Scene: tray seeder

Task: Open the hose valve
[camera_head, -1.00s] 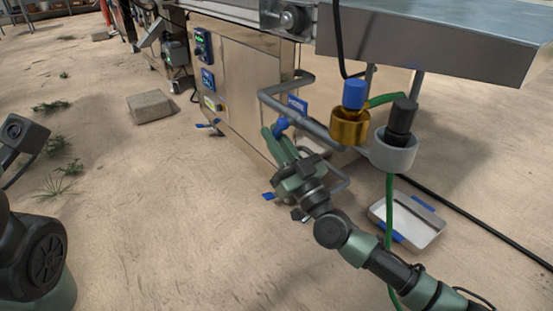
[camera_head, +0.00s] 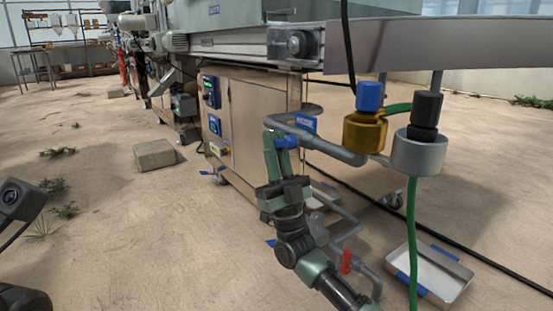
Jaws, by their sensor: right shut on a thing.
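The hose valve's blue handle (camera_head: 289,141) shows at the grey pipe (camera_head: 325,148), just below a blue sign (camera_head: 305,123) whose lettering is small and seems to read "HOSE". My right gripper (camera_head: 278,143) reaches up from below with its green fingers at the handle and is shut on it. The fingers hide part of the handle and of the pipe behind it.
A brass fitting with a blue cap (camera_head: 369,97) and a grey fitting with a black cap (camera_head: 425,113) hang at right, with a green hose (camera_head: 411,235). A red handle (camera_head: 346,262) sits on a lower pipe. A metal tray (camera_head: 436,279) and a block (camera_head: 154,154) lie on the floor.

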